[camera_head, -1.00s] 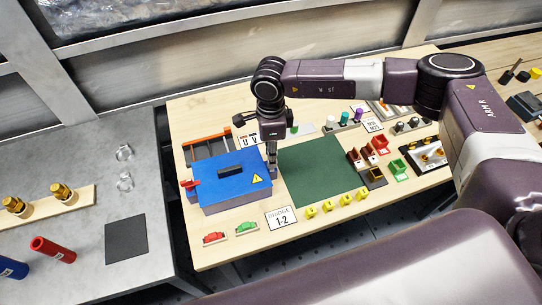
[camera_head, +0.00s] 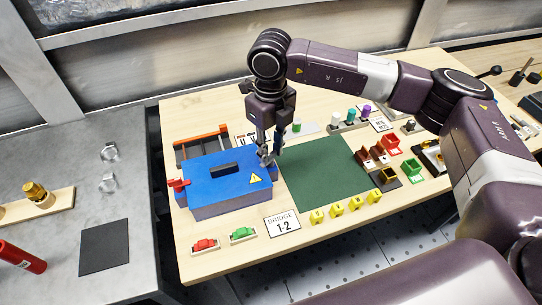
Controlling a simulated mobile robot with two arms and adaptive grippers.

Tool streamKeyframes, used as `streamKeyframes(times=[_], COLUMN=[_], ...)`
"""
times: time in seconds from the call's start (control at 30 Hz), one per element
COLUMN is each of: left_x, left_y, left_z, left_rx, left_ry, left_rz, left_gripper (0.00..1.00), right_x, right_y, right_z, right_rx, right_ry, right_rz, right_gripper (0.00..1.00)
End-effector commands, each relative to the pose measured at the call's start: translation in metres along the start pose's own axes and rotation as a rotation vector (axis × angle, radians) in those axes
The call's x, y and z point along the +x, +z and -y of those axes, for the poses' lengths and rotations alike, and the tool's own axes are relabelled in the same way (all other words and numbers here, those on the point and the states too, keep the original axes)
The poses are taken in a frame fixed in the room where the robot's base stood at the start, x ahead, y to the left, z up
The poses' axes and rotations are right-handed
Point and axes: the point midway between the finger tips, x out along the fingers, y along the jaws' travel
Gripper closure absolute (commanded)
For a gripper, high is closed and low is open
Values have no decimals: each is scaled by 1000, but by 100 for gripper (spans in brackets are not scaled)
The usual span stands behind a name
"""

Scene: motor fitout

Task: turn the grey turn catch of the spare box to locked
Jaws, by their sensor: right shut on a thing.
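The spare box appears to be the blue-lidded box (camera_head: 205,185) with a black handle and a yellow warning triangle, on the left of the wooden table. A red catch (camera_head: 179,184) sits on its left side. My right gripper (camera_head: 269,163) points down at the box's right edge, where the grey turn catch seems to be. It is shut on a small grey part there, which I take to be the grey turn catch; the fingers mostly hide it, so its angle cannot be read. My left gripper is not in view.
A green mat (camera_head: 325,185) lies right of the box. Red and green parts (camera_head: 242,234), a "BRIDGE 1-2" card (camera_head: 282,223) and several yellow pieces (camera_head: 337,209) line the front. An orange-barred rack (camera_head: 202,140) stands behind the box. A grey bench (camera_head: 60,150) is at left.

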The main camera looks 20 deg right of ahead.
Motion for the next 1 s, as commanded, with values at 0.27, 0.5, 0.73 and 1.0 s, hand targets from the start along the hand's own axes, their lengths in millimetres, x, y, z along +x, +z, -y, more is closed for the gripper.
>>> streamKeyframes(times=[0.27,0.5,0.73,1.0], left_x=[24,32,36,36], left_y=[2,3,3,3], left_z=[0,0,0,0], left_rx=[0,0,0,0], left_ry=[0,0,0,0], left_rz=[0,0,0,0], left_gripper=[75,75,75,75], right_x=[0,-2,-3,-4], right_y=[2,2,2,3], right_z=[1,1,1,1], right_rx=[222,346,402,413], right_ry=[0,0,0,-1], right_rz=[8,9,10,11], right_gripper=[100,100,100,100])
